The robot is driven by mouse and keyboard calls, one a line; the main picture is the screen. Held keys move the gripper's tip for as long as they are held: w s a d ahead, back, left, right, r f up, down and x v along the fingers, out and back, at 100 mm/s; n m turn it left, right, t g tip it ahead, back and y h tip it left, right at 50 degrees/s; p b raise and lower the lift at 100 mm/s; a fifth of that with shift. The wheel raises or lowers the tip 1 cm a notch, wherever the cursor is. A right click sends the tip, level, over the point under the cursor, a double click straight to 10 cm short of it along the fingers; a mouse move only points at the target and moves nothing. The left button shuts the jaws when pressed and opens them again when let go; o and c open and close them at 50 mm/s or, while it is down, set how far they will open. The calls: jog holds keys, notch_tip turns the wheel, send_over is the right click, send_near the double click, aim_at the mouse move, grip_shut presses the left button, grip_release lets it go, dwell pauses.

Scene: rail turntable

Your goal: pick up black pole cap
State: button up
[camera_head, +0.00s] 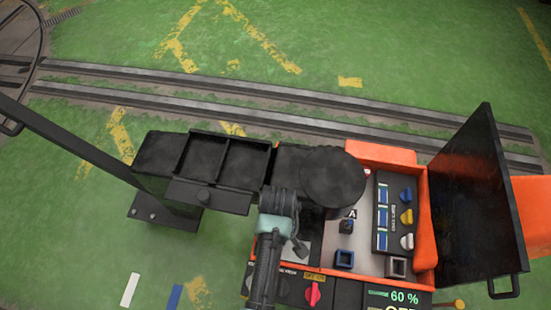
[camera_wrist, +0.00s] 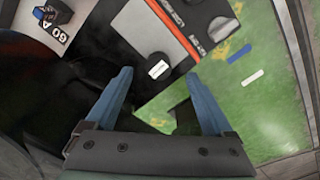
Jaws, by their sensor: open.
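A wide, flat, black round top (camera_head: 333,177), which I take for the black pole cap, stands above the orange machine in the head view. Its support below is hidden. In the wrist view a large dark rounded surface (camera_wrist: 62,88) fills the left side and looks like the same cap, close to the camera. My gripper (camera_wrist: 160,73) is open, with two blue fingers apart and nothing held between them. The cap lies to the left of the fingers in that view. Contact with it cannot be made out.
The orange machine (camera_head: 383,152) carries a control panel (camera_head: 382,215) with coloured knobs. A tall black panel (camera_head: 470,200) rises at right. A black divided tray (camera_head: 245,165) and a long black bar (camera_head: 75,150) lie left. Rails (camera_head: 210,108) cross the green floor.

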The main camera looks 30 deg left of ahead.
jog(key=f+b, duration=0.1)
jog(key=f, duration=0.2)
jog(key=f+b, duration=0.1)
jog(key=f, duration=0.1)
jog(key=shift+w+a+f+b, duration=0.3)
jog(key=shift+a, duration=0.05)
grip_shut()
notch_tip(320, 180, up, 10)
jog(key=p, duration=0.4)
dwell(0.3)
